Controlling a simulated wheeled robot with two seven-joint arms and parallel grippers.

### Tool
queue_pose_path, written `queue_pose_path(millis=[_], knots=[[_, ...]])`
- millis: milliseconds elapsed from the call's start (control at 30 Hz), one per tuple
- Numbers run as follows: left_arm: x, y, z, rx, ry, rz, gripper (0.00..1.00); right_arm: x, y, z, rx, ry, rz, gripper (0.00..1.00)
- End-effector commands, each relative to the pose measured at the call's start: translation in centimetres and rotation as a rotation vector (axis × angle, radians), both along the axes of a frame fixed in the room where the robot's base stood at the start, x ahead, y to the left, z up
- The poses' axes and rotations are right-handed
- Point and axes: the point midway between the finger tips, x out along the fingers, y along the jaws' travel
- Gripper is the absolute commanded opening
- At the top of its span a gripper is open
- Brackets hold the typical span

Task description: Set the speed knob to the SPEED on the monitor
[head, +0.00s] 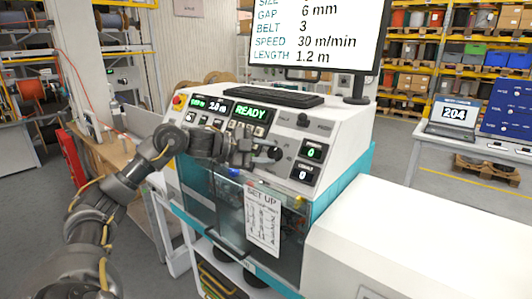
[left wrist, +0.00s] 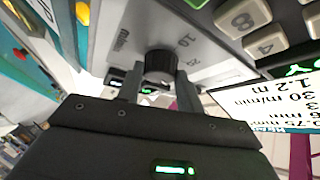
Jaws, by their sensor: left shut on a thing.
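The monitor (head: 318,30) in the head view reads SPEED 30 m/min. It also shows upside down in the left wrist view (left wrist: 285,103). The speed knob (left wrist: 160,64) is dark and ribbed, on a grey scale plate with printed marks, including a 10 and a unit label. My left gripper (left wrist: 158,82) has its fingers on either side of this knob and is shut on it. In the head view my left gripper (head: 240,152) is at the front of the machine panel and covers the knob. I cannot read the knob's pointer. My right gripper is not in view.
The machine's panel carries a green READY display (head: 250,112), a keypad and other knobs close to my gripper. A keyboard (head: 265,98) lies on top. A SET UP sheet (head: 262,218) hangs on the front cover. A laptop (head: 454,116) stands on a table at right.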

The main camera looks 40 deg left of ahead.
Motion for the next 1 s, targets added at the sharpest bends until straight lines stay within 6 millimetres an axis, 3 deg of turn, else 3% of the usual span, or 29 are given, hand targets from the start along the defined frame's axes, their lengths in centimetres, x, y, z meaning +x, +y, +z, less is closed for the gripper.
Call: queue_pose_path(millis=[33,200,533,1000], knots=[[0.0,0.0,0.0,0.0,0.0,0.001,0.39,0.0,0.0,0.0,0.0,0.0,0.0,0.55],[0.0,0.0,0.0,0.0,-0.001,0.001,0.58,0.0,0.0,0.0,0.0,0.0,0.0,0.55],[-0.3,0.3,-0.1,0.0,0.0,0.001,0.58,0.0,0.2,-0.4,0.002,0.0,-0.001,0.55],[-6.6,4.2,1.3,0.004,0.002,0.003,0.58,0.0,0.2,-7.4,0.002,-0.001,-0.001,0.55]])
